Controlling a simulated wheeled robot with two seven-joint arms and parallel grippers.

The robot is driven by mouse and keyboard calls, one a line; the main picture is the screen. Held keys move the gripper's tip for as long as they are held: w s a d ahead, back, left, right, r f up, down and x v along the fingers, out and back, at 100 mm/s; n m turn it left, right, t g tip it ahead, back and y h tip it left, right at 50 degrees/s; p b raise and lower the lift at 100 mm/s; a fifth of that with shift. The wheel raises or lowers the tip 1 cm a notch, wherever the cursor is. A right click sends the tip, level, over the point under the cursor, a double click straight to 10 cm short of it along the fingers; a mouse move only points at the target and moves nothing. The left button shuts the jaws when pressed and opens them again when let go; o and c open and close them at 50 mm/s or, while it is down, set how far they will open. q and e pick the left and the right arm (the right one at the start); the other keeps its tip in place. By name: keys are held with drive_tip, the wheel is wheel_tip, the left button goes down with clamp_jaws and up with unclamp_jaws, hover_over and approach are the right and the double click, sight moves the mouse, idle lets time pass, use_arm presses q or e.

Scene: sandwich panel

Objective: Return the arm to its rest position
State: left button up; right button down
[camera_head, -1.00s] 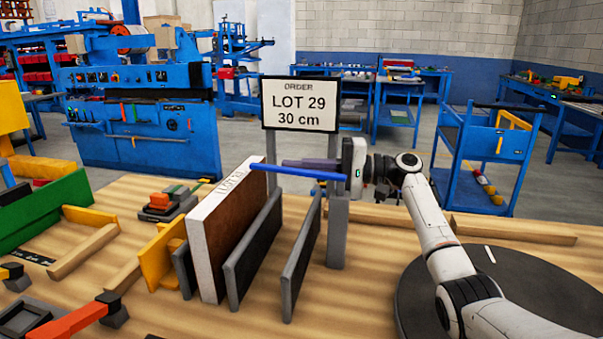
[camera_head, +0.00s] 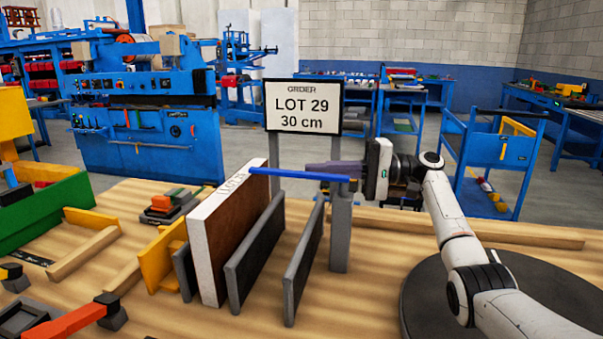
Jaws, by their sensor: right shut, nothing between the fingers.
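My right arm comes in from the right edge, and its gripper (camera_head: 318,167) points left beside the order sign. The dark purple-grey fingers are closed together with nothing held. They show just behind and above a thin blue bar (camera_head: 290,174); whether they touch it I cannot tell. The bar runs from the top of a brown sandwich panel (camera_head: 228,240) with a white edge to a grey post (camera_head: 341,235). The panel stands upright between grey plates (camera_head: 254,253). My left gripper is not in view.
The order sign (camera_head: 304,107) reads LOT 29, 30 cm. Another upright grey plate (camera_head: 303,264) stands right of the panel. Green and yellow blocks, wooden strips and an orange-handled tool (camera_head: 72,323) lie at left. A wooden strip (camera_head: 500,233) lies behind my arm. The front middle table is clear.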

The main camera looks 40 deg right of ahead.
drive_tip(key=v, duration=0.5)
